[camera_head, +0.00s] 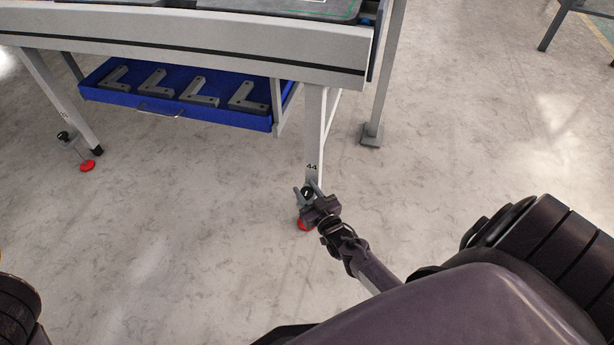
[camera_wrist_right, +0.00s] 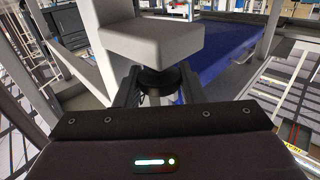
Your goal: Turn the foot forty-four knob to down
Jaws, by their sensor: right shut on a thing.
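The table leg marked 44 (camera_head: 312,140) stands at the middle of the head view. A small black knob (camera_head: 307,191) sits at its lower end, above a red foot disc (camera_head: 305,225). My right gripper (camera_head: 309,190) reaches it from the lower right, with a finger on either side of the knob. In the right wrist view the dark round knob (camera_wrist_right: 159,80) is between the two fingers, below a grey block of the leg (camera_wrist_right: 150,40). The right gripper is shut on the knob. The direction the knob points is hidden. My left gripper is not in view.
Another leg (camera_head: 60,100) at the left has its own black knob (camera_head: 63,136) and red foot (camera_head: 87,165). A blue drawer (camera_head: 190,113) with several grey L-shaped brackets hangs under the grey table (camera_head: 200,48). A post (camera_head: 384,85) stands behind at right. Floor around is clear.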

